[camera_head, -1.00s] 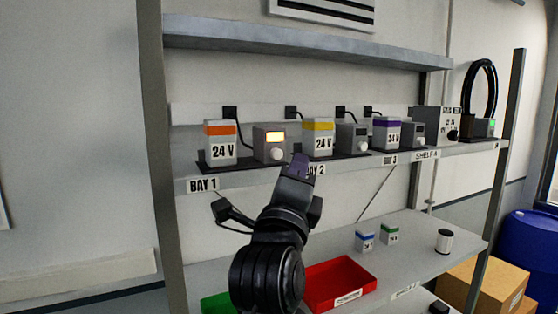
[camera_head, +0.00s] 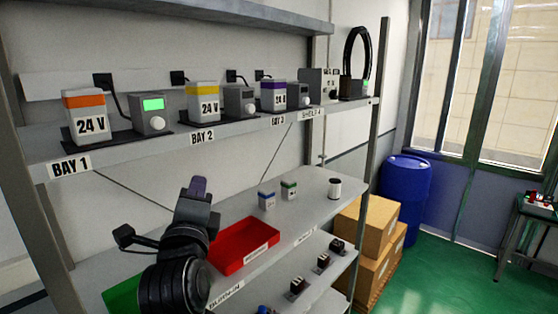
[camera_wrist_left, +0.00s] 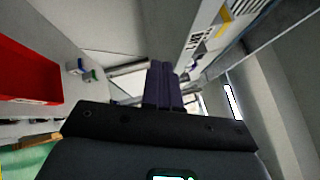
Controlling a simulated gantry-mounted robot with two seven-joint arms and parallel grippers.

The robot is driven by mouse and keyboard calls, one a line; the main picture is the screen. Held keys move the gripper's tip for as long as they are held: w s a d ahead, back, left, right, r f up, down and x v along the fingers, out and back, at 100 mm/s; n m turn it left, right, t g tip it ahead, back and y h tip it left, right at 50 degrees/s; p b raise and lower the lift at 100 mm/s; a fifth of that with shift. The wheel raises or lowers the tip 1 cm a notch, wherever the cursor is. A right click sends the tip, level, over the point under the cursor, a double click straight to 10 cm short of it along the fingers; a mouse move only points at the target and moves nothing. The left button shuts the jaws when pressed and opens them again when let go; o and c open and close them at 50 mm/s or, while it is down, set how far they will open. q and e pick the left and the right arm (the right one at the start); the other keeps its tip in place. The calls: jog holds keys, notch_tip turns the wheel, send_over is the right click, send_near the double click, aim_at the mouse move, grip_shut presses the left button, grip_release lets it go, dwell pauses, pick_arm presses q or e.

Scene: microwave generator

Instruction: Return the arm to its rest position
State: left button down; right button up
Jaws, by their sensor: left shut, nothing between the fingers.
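My left gripper (camera_head: 197,187) shows at the lower left of the head view, pointing up, in front of the shelf unit and below the BAY 1 and BAY 2 labels. Its dark purple fingers (camera_wrist_left: 163,85) are together and empty in the left wrist view. It touches nothing that I can see. My right gripper is in no view. On the upper shelf stand a white 24 V block with an orange top (camera_head: 87,116), one with a yellow top (camera_head: 204,102) and one with a purple top (camera_head: 273,96). The grey unit (camera_head: 150,115) at BAY 1 has a lit green display.
A red tray (camera_head: 243,246), a blue-topped block (camera_head: 267,197), a green-topped block (camera_head: 289,190) and a white spool (camera_head: 334,188) are on the lower shelf. Cardboard boxes (camera_head: 366,228) and a blue barrel (camera_head: 405,193) stand to the right. Green floor (camera_head: 440,270) is clear there.

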pick_arm(q)
notch_tip(320, 180, down, 20)
jog(key=a+g+p, duration=0.1)
jog(key=a+g, duration=0.1)
jog(key=g, duration=0.2)
jog(key=s+f+n+g+h+p, duration=0.1)
jog(key=s+f+g, duration=0.3)
jog(key=f, duration=0.6)
jog(key=s+f+g+h+p, duration=0.1)
jog(key=s+f, duration=0.6)
jog(key=f, duration=0.2)
jog(key=s+a+f+n+g+h+p, duration=0.1)
jog(key=s+f+n+g, duration=0.3)
jog(key=s, duration=0.5)
jog(key=s+a+f+n+g+p, duration=0.1)
jog(key=s+a+f+n, duration=0.1)
jog(key=s+f, duration=0.6)
jog(key=s+r+n+g, duration=0.3)
jog(key=s+n, duration=0.5)
jog(key=n, duration=0.3)
jog(key=shift+s+r, duration=0.2)
jog(key=shift+r, duration=0.25)
